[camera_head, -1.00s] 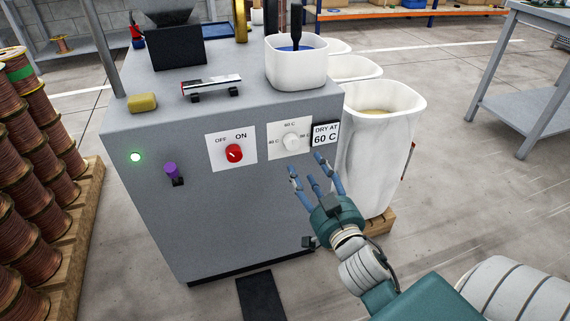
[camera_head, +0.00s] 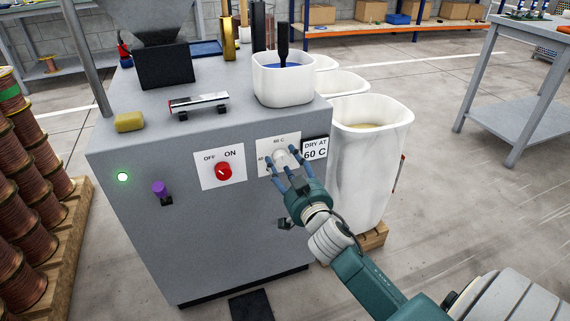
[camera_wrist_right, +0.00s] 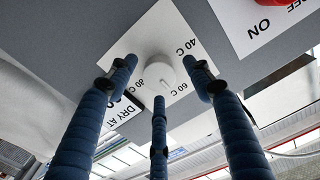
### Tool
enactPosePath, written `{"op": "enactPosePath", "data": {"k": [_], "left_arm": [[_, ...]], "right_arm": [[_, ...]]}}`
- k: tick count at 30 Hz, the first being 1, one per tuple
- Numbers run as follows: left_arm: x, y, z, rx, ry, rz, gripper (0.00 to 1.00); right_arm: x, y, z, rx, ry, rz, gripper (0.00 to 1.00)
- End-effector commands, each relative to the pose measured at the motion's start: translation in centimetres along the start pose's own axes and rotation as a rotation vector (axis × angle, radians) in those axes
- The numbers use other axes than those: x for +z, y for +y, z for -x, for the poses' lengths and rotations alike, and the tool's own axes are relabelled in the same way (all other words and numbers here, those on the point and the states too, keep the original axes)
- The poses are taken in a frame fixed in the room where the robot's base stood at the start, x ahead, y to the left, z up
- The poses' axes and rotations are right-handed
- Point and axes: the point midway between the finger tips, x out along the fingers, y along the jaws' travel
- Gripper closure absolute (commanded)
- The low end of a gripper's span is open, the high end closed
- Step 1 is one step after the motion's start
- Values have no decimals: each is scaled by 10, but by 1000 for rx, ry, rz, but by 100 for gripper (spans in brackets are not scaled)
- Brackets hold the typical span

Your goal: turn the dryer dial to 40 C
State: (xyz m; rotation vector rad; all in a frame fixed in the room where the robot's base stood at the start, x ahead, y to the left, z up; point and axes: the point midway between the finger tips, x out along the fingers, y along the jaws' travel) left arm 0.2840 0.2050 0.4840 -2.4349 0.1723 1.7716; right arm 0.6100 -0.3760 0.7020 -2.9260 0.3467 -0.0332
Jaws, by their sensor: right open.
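The white dryer dial (camera_head: 281,156) sits on a white label plate (camera_head: 265,142) on the grey machine's front. In the right wrist view the round dial (camera_wrist_right: 157,70) shows between marks 40 C, 60 C and 80 C, with a small line towards the 60 C side; its exact setting is hard to tell. My right gripper (camera_head: 284,169) is open at the dial, its blue fingers spread around it. In the wrist view the fingertips (camera_wrist_right: 158,88) stand apart from the knob, nothing between them gripped. My left gripper is out of view.
A sign (camera_head: 315,149) beside the dial reads DRY AT 60 C. A red switch (camera_head: 223,171) on an OFF/ON plate is left of it. A purple knob (camera_head: 160,188) and a lit green lamp (camera_head: 122,177) are further left. A white bin (camera_head: 362,170) stands right of the machine.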

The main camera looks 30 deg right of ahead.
Motion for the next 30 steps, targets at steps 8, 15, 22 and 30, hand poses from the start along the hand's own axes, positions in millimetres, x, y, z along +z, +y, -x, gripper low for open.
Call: {"op": "enactPosePath", "data": {"k": [8,15,22,30], "left_arm": [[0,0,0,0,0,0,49],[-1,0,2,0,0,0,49],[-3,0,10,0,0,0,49],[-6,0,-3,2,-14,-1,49]], "right_arm": [[0,0,0,0,1,0,94],[-2,0,0,-1,2,16,94],[-4,-1,0,1,3,110,94],[-6,-2,0,0,5,334,94]]}}
